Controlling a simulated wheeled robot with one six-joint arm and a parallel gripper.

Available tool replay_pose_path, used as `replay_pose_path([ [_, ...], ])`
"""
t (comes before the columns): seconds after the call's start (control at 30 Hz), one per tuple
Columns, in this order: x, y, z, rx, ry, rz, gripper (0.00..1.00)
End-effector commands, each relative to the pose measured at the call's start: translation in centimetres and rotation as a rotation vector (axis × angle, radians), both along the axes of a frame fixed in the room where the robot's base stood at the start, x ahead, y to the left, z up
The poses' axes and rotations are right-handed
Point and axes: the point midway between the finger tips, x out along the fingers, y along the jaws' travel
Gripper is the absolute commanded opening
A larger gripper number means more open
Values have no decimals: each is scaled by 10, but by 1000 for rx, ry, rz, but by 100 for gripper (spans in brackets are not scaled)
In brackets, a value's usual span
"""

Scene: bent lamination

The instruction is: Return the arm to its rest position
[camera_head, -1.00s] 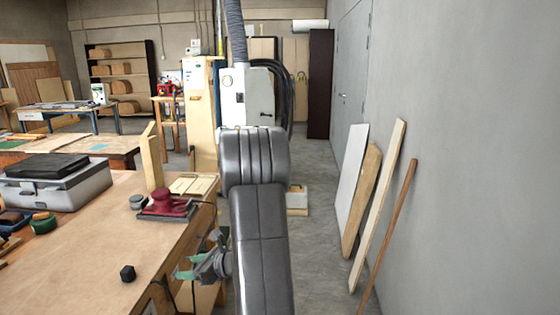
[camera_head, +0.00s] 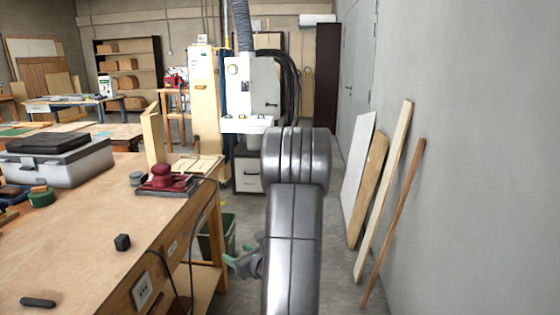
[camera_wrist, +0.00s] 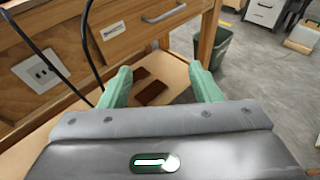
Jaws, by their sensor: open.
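My gripper (camera_wrist: 162,85) shows in the wrist view with its two green fingers spread apart and nothing between them. It also shows in the head view (camera_head: 240,262), low beside the right end of the workbench (camera_head: 95,255), partly hidden by my grey arm. My arm stands upright in front of the camera, over the aisle between bench and wall. In the wrist view the fingers point toward the bench's lower shelf (camera_wrist: 180,72), where two brown blocks (camera_wrist: 152,92) lie.
Cables hang down the bench side. A green bin (camera_wrist: 213,47) stands beyond it. Boards (camera_head: 368,190) lean on the right wall. Aisle floor shows between them.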

Motion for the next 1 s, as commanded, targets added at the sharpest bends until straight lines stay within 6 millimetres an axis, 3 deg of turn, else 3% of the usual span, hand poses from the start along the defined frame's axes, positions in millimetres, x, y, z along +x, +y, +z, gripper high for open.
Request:
replay_pose_path([
  [0.1,3,-16,-13,8,-5,-57,57],
  [0.33,7,-30,-19,14,-16,-109,57],
  [0.77,6,-30,-17,10,-18,-110,57],
  [1.0,-10,-21,-8,-41,-20,-68,57],
])
